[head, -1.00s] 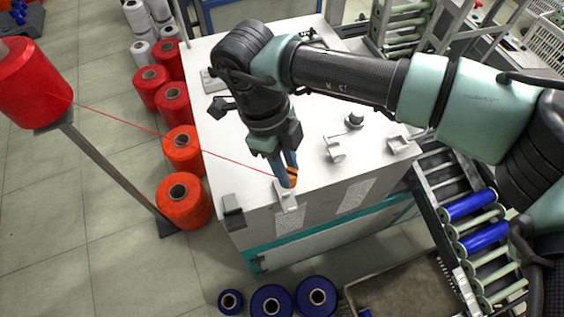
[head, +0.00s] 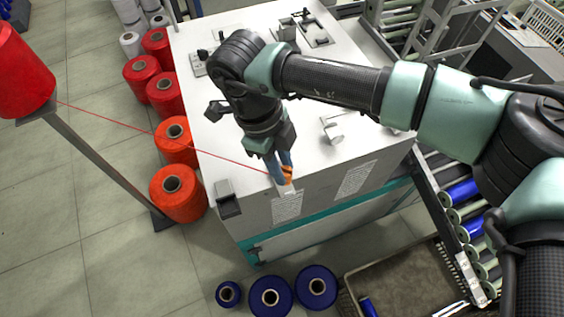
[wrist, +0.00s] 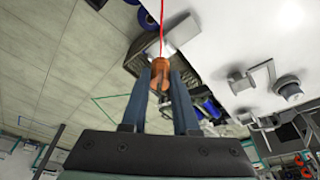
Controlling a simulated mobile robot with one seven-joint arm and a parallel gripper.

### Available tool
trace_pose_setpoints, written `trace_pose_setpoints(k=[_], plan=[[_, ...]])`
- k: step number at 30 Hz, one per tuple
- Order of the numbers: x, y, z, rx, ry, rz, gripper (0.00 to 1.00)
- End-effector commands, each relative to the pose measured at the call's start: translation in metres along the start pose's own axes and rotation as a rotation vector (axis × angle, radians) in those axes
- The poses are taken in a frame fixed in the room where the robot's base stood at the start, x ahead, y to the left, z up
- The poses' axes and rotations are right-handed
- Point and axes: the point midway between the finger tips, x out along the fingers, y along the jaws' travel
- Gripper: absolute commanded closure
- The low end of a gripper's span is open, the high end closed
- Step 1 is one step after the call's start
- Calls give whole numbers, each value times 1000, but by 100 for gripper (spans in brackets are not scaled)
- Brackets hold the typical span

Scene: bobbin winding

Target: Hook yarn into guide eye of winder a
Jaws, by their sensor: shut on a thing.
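The winder is a white cabinet (head: 235,150) in the head view. My gripper (head: 283,170) hangs over its front edge, fingers pointing down. It is shut on a small orange piece (head: 289,175), which also shows between my fingertips (wrist: 160,72) in the wrist view (wrist: 160,86). Red yarn (head: 160,137) runs taut from the large red cone (head: 25,72) at left to my fingertips; in the wrist view the yarn (wrist: 162,28) rises from the orange piece. A small pale metal part (head: 287,189) is at the edge just below my fingertips, mostly hidden. I cannot make out the guide eye's opening.
A grey block (head: 226,195) sits at the cabinet's front left corner. A bracket with a round peg (head: 333,128) stands to the right on top. Orange cones (head: 178,190) line the left side. Blue spools (head: 270,296) stand on the floor in front.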

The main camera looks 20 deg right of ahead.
Motion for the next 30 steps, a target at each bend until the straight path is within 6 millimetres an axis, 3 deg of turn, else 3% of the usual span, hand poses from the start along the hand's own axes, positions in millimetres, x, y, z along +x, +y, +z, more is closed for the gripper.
trace_pose_setpoints(k=[30], plan=[[31, 0, 8, 0, 0, 0, 100]])
